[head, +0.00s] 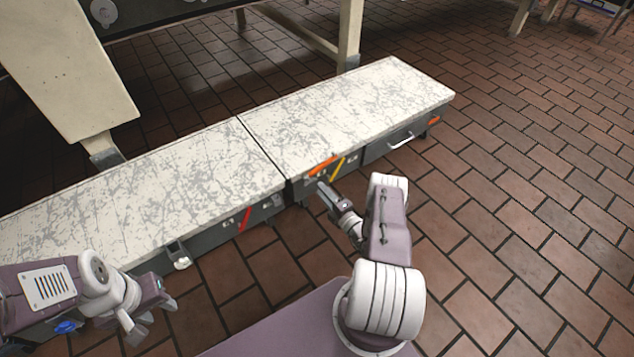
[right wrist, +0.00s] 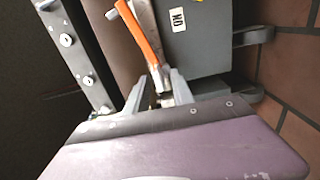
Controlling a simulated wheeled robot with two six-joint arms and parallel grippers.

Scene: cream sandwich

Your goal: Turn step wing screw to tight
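The long step has a scuffed white top (head: 350,105) in two joined sections and dark grey sides. An orange lever (head: 322,165) and a yellow lever (head: 338,168) sit on its front near the joint. My right gripper (head: 321,187) is at the front face just below them. In the right wrist view, its fingers (right wrist: 158,92) stand apart on either side of a small metal part (right wrist: 162,78), which may be the wing screw. Contact is unclear. The orange lever (right wrist: 138,32) rises just beyond. My left gripper (head: 150,310) is open and empty at lower left.
A red lever (head: 245,220) and a metal fitting (head: 179,256) are on the left section's front. A handle (head: 401,140) is on the right section. Machine legs (head: 349,35) stand behind. The brick floor (head: 540,190) is clear at right.

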